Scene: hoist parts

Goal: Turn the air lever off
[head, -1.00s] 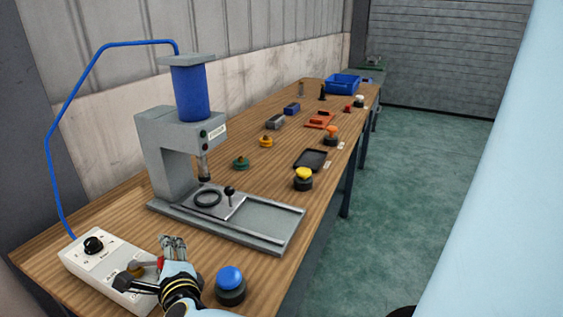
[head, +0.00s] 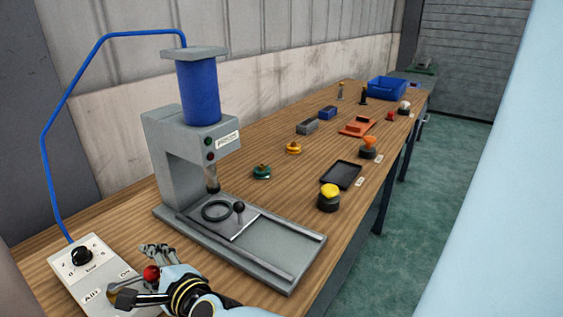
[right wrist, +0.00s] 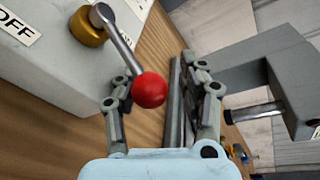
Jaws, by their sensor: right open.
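In the right wrist view the red ball (right wrist: 149,90) sits on a metal rod rising from a brass pivot (right wrist: 88,26). An OFF label (right wrist: 17,27) lies to the left of the pivot. My right gripper (head: 140,274) is open, with one finger on each side of the ball; in the right wrist view (right wrist: 161,80) the ball shows between the fingers. I cannot tell whether they touch it. My left gripper is out of view.
A grey press (head: 172,150) with a blue cylinder (head: 199,92) stands behind the gripper, its base plate close by. A yellow button (head: 329,197), a black tray (head: 341,175) and several small parts lie farther along the wooden bench. A blue hose (head: 45,130) runs to the box.

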